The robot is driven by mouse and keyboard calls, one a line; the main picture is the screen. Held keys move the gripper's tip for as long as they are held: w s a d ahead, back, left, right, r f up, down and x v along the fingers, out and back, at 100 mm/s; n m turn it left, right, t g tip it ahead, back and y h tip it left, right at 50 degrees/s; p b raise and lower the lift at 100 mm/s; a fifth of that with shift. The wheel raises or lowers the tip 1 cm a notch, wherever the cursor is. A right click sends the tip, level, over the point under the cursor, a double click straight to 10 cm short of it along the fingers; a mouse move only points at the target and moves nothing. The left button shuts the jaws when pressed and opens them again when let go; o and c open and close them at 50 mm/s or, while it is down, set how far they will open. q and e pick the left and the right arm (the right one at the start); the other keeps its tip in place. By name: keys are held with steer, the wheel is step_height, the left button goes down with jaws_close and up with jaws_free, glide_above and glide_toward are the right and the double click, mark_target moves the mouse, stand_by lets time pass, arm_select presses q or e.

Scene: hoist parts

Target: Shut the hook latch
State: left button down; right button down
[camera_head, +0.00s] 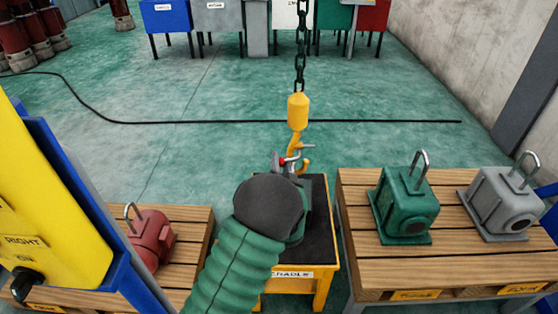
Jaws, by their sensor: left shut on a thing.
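A yellow hook (294,146) hangs from a yellow block (298,110) on a dark chain, above the black-topped cradle stand (322,215). A small grey latch piece (305,146) sticks out to the right at the hook. My left gripper (287,160) is at the hook, shut on what looks like its latch; a small red part shows there. My dark wrist and green-sleeved arm hide much of the gripper and the stand. Whether the latch closes the hook's mouth is too small to tell. My right gripper is not in view.
A green part (405,203) and a grey part (500,204) with lifting loops stand on the right wooden table (460,268). A red part (150,237) stands on the left one. A yellow and blue control panel (45,190) fills the left edge. A black cable crosses the floor.

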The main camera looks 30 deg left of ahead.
arm_select(q)
steer(key=r+m+p, duration=0.1)
steer(key=m+p, duration=0.1)
steer(key=m, duration=0.1)
steer(key=r+m+p, duration=0.2)
steer(key=m+p, duration=0.1)
steer(key=r+m+t+p, duration=0.1)
steer(key=m+p, duration=0.2)
steer(key=shift+w+d+r, duration=0.1)
steer(key=shift+d+r, duration=0.15)
steer(key=shift+r, duration=0.15)
steer(key=shift+w+d+r+m+h+p, duration=0.1)
steer(key=shift+d+r+m+h+p, duration=0.1)
steer(key=shift+m+p, duration=0.4)
steer(key=shift+w+d+r+m+h+p, duration=0.1)
steer(key=shift+r+m+h+p, duration=0.1)
steer(key=shift+m+p, duration=0.35)
steer(key=shift+w+d+r+m+p, duration=0.15)
steer(key=shift+m+p, duration=0.1)
steer(key=shift+m, duration=0.35)
steer(key=shift+d+r+m+p, duration=0.1)
steer(key=shift+m+p, duration=0.15)
steer(key=shift+m, duration=0.3)
steer(key=c, duration=1.1)
jaws_free()
steer(key=shift+t+h, duration=0.3)
